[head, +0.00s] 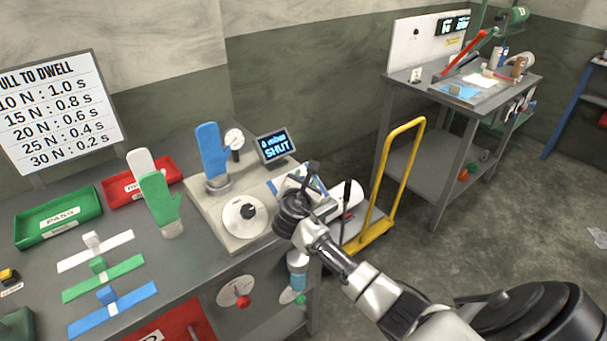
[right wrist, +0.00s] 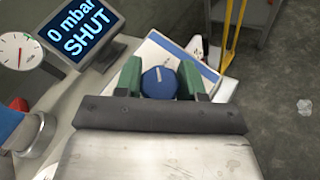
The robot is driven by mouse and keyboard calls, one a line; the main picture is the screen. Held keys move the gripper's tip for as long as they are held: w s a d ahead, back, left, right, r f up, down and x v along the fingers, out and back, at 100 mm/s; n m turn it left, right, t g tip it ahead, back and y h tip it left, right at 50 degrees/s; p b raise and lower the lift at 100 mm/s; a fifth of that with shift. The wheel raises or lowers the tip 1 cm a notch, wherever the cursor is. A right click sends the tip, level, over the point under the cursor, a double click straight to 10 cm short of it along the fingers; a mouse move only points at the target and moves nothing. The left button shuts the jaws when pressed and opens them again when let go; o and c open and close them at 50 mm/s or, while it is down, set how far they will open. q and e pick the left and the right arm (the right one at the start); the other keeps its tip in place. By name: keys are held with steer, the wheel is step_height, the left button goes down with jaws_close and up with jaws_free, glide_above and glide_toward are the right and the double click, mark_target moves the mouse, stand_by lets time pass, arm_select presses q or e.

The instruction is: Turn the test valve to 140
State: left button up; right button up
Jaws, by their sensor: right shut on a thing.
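My right gripper (head: 298,188) is over the right end of the grey test plate. In the right wrist view its two green fingers stand either side of a round blue knob (right wrist: 159,83) with a white pointer line, and it is shut on this knob. The gripper hides the knob in the head view. The screen (head: 275,146) reads "0 mbar SHUT"; it also shows in the right wrist view (right wrist: 85,30). My left gripper is not in view.
A white dial with a black knob (head: 244,215) is on the plate (head: 225,235). A green glove (head: 160,200), a green PASS tray (head: 58,215) and a red tray (head: 125,190) are farther left. A yellow-handled trolley (head: 388,180) stands right of the bench.

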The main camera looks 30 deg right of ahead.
steer(key=m+g+h+p, duration=0.1)
steer(key=m+g+p, duration=0.1)
steer(key=m+g, duration=0.1)
steer(key=shift+r, duration=0.2)
steer(key=m+g+p, duration=0.2)
steer(key=m+g, duration=0.1)
steer(key=g, duration=0.1)
steer(key=shift+f+m, duration=0.1)
steer(key=shift+m, duration=0.3)
steer(key=m+g, duration=0.2)
steer(key=shift+s+m+g+y+p, duration=0.1)
steer(key=shift+m+g+y+p, duration=0.2)
steer(key=shift+p, duration=0.05)
steer(key=shift+f+m+g+y, duration=0.1)
steer(key=shift+m+g+y, duration=0.2)
steer(key=shift+m+g, duration=0.5)
steer(key=shift+f+m+g+y, duration=0.1)
steer(key=shift+m+g+y, duration=0.4)
steer(key=shift+m+g, duration=0.2)
steer(key=shift+f+m+g+y+b, duration=0.1)
steer(key=shift+m+g+y+b, duration=0.3)
steer(key=shift+m+g+y, duration=0.25)
steer(key=shift+s+m+g+y+b, duration=0.15)
steer(key=shift+m+g+y+b, duration=1)
steer(key=shift+m+y+b, duration=0.5)
steer(key=shift+a, duration=0.1)
